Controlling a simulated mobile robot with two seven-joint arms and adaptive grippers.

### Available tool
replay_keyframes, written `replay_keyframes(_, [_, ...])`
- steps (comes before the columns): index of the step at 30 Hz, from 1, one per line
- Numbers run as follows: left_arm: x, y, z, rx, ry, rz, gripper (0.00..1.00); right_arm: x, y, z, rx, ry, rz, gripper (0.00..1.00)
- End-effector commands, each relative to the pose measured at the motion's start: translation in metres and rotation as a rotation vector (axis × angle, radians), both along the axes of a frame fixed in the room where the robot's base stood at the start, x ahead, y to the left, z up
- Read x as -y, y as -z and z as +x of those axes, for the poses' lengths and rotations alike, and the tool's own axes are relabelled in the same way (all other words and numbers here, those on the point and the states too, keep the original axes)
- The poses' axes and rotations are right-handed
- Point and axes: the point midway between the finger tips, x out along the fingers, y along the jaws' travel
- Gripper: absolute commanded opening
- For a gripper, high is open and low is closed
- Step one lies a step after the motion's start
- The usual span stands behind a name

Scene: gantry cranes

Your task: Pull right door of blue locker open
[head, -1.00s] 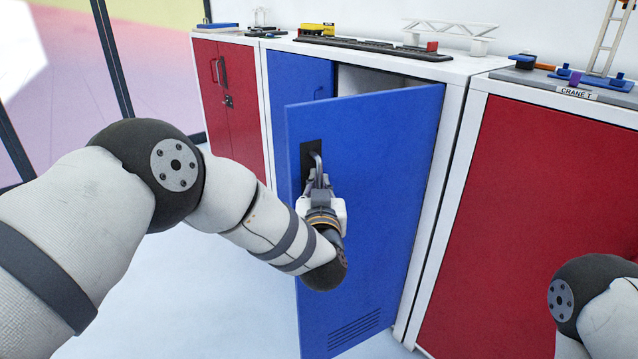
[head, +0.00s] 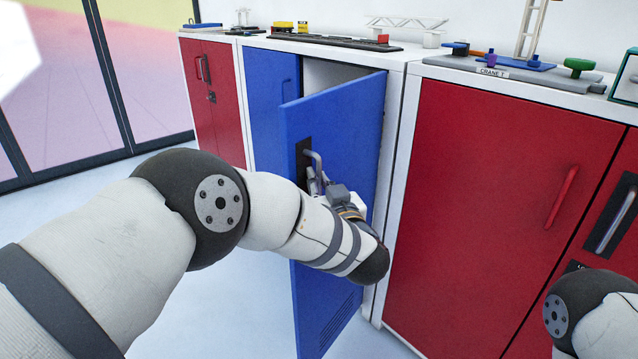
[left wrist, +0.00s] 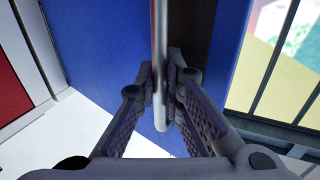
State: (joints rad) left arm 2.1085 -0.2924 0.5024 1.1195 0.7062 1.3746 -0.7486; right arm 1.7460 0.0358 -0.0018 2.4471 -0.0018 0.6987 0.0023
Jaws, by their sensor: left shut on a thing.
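The left blue door (head: 270,90) is shut. My left gripper (head: 316,182) is at the door's metal handle (head: 313,158). In the left wrist view the fingers of my left gripper (left wrist: 165,85) are shut on the handle bar (left wrist: 160,50), one on each side of it. Part of my right arm shows at the lower right of the head view, but its gripper is out of view.
A red cabinet (head: 490,190) stands close on the right and another red cabinet (head: 215,100) on the left. Crane models and a black track (head: 330,45) lie on top of the lockers. The floor (head: 215,310) in front is clear.

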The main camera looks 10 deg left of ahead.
Motion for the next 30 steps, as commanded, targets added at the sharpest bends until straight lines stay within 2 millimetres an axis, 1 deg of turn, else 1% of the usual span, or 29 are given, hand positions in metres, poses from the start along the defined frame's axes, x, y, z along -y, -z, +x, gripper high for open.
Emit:
replay_keyframes(1, [-0.001,0.005,-0.001,-0.009,-0.008,-0.002,0.00,0.000,0.001,-0.001,-0.002,0.000,0.000,0.40])
replay_keyframes(14, [-0.001,0.005,-0.001,-0.010,-0.014,-0.001,0.00,0.000,0.001,-0.001,-0.002,0.000,0.000,0.40])
replay_keyframes(15, [-0.001,0.005,-0.001,-0.010,-0.014,-0.001,0.11,0.000,0.001,-0.001,-0.002,0.000,0.000,0.40])
replay_keyframes(18, [-0.001,0.004,-0.001,-0.009,-0.013,0.000,0.30,0.000,0.001,-0.001,-0.002,0.000,0.000,0.40])
replay_keyframes(26, [0.000,0.002,0.000,-0.004,-0.012,-0.001,0.30,0.000,0.001,-0.001,-0.002,0.000,0.000,0.40])
replay_keyframes(28, [0.002,0.002,-0.003,-0.004,-0.010,-0.001,0.30,0.000,0.000,0.000,-0.001,0.000,0.000,0.40])
replay_keyframes(30, [0.007,0.002,-0.014,-0.005,-0.008,0.000,0.30,0.000,0.000,0.000,-0.001,0.000,0.000,0.40])
